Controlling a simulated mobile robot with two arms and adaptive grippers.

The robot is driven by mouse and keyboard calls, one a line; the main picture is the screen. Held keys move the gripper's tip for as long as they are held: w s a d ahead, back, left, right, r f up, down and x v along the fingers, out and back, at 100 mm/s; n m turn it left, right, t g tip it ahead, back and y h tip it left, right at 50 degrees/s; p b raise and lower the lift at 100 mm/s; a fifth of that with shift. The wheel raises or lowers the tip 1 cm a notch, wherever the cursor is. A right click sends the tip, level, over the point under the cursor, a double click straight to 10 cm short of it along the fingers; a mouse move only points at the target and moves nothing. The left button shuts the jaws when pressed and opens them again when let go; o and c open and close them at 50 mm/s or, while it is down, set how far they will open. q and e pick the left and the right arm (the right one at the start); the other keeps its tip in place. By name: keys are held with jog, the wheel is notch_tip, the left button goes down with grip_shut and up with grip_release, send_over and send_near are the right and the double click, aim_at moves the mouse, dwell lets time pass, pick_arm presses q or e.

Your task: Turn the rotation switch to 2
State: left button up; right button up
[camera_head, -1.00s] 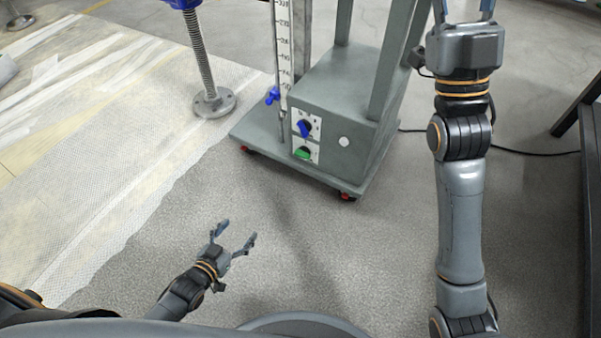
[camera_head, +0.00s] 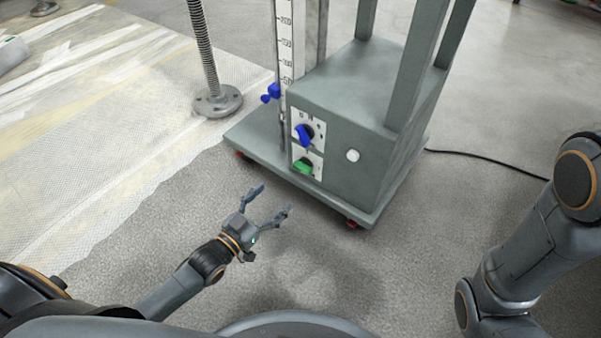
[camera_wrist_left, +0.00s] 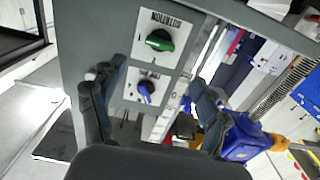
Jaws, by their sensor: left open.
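The grey control box (camera_head: 345,95) stands on a wheeled base and carries two switches on its front panel. In the left wrist view the panel looks upside down, with the green switch (camera_wrist_left: 159,40) above the blue switch (camera_wrist_left: 146,90). My left gripper (camera_head: 270,203) is open and empty, in front of and below the panel, apart from it. In the left wrist view its fingers (camera_wrist_left: 155,95) frame the blue switch. The right gripper is out of view.
A screw jack (camera_head: 218,100) stands on the pale sheeting at left. A black cable (camera_head: 490,158) lies behind; floor in front is clear.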

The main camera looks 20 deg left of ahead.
aim_at(300, 171)
pick_arm(q)
jog(key=b+x, duration=0.2)
jog(key=x, duration=0.3)
jog(key=b+x, duration=0.3)
jog(key=x, duration=0.2)
jog(key=shift+f, duration=0.25)
jog(key=shift+w+d+r+b, duration=0.1)
jog(key=shift+w+d+b, duration=0.1)
jog(key=shift+w+b, duration=0.25)
jog(key=c, duration=1.2)
